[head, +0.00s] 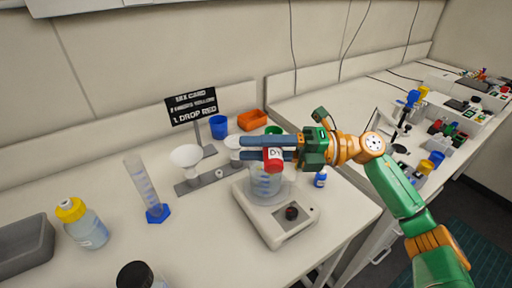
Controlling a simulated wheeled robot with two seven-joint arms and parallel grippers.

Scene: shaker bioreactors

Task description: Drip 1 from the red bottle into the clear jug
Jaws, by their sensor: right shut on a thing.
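My right gripper (243,148) comes in from the right and is shut on the red bottle (274,161). The bottle shows as a small red body with a white label between the two blue-grey fingers. It appears tipped over, but its nozzle is hard to make out. The jug's top is partly hidden by the bottle and fingers. No drop is visible. My left gripper is not in view.
A black sign (193,107) mentions a red drop. A funnel stand (197,185), measuring cylinder (146,187), yellow-capped bottle (81,224), black-capped bottle (135,275) and grey tray (25,250) stand left. A blue bottle (320,178) stands right of the jug. The front middle is clear.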

